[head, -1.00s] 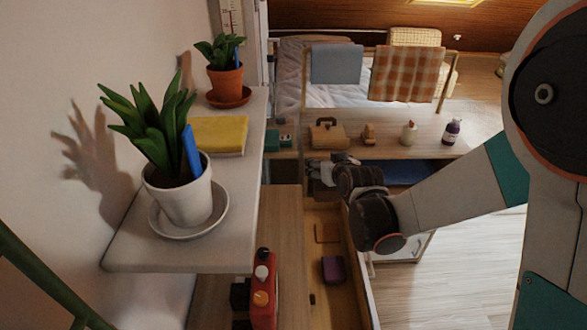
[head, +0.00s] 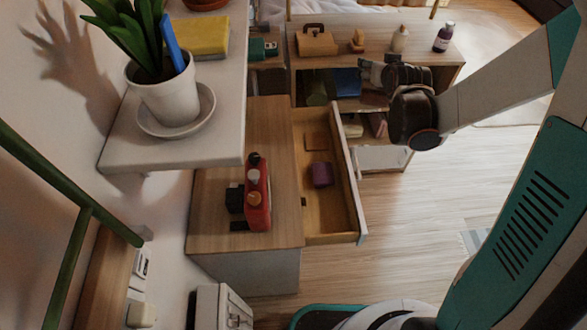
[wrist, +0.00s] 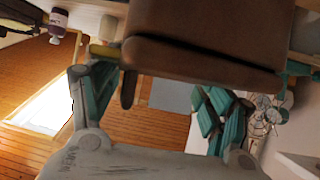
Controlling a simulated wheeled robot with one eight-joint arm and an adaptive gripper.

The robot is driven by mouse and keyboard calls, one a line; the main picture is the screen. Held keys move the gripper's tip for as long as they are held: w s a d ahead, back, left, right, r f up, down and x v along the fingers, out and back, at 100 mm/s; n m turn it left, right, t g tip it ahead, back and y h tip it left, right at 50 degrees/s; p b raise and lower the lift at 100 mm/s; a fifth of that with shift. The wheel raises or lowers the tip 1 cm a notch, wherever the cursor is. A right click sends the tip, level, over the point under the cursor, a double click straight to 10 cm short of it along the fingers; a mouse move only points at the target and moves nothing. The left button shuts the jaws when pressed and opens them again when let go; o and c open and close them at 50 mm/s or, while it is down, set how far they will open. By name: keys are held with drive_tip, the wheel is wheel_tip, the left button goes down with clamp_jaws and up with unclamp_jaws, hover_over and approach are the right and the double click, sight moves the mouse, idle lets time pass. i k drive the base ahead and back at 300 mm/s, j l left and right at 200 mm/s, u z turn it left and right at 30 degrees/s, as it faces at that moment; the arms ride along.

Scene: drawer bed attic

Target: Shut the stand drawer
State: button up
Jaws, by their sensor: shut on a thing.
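The stand (head: 275,150) has a pale wood top, and its drawer (head: 335,205) is pulled out to the right. In the drawer lie a purple box (head: 321,175) and a flat brown piece (head: 316,142). The drawer's front panel (head: 354,190) is its right edge. My gripper (head: 370,72) is beyond the drawer's far end, to its upper right, apart from it. In the wrist view a dark brown thing (wrist: 200,60) fills the space between my fingers, and my gripper is shut on it. The head view does not show it clearly.
A red thing (head: 258,190) stands on the stand. A shelf unit behind carries a brown case (head: 315,42) and a purple bottle (head: 443,37). A white wall shelf (head: 180,152) with a potted plant (head: 168,88) juts out at left. The floor (head: 440,195) to the right is mostly clear.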

sight(325, 221)
drive_tip(key=l+u, duration=0.7)
drive_tip(key=u, duration=0.15)
drive_tip(key=k+l+u, duration=0.15)
drive_tip(key=l+u, duration=0.25)
drive_tip(key=k+l, duration=0.2)
drive_tip(key=l, duration=0.2)
drive_tip(key=k+l+u, duration=0.15)
drive_tip(key=l, duration=0.25)
drive_tip(key=k+l, duration=0.25)
drive_tip(key=k+l+u, duration=0.1)
drive_tip(key=l, duration=0.4)
drive_tip(key=k, duration=0.1)
